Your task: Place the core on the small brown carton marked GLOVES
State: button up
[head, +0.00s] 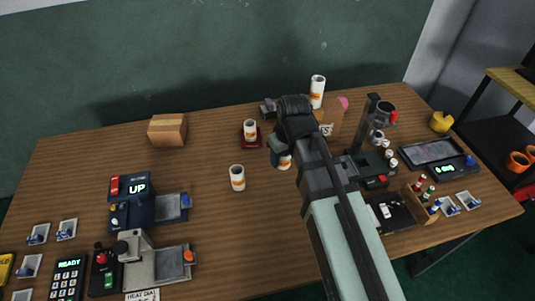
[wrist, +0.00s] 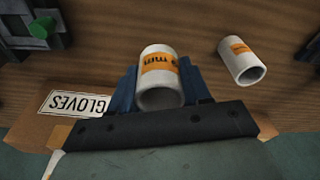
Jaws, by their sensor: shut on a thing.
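My gripper (head: 281,152) is shut on a white core with an orange label (head: 285,162), in front of the carton. In the wrist view the held core (wrist: 160,80) sits between the blue fingers (wrist: 163,88). The small brown carton marked GLOVES (head: 335,122) is right of the gripper in the head view, partly hidden by my arm. Its label shows upside down at the left of the wrist view (wrist: 75,103). The held core is beside the label there, and I see no contact with the carton.
Other similar cores stand on the table (head: 237,178), in a red holder (head: 250,130), and at or behind the carton (head: 317,88). A plain brown box (head: 167,130) is at the back left. A grey machine (head: 382,125) stands right of the carton. The table's middle is fairly clear.

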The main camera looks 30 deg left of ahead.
jog(key=n, duration=0.1)
send_near(165, 121)
jog(key=shift+w+a+f, duration=0.1)
jog(key=shift+a+f, duration=0.05)
jog(key=shift+f, duration=0.9)
jog(key=shift+w+a+f, duration=0.1)
jog(key=shift+a+f, duration=0.05)
jog(key=shift+f, duration=0.85)
jog(key=shift+a+f, duration=0.15)
jog(key=shift+f, duration=0.9)
jog(key=shift+f, duration=0.15)
jog(key=o, duration=1)
jog(key=shift+o, duration=0.2)
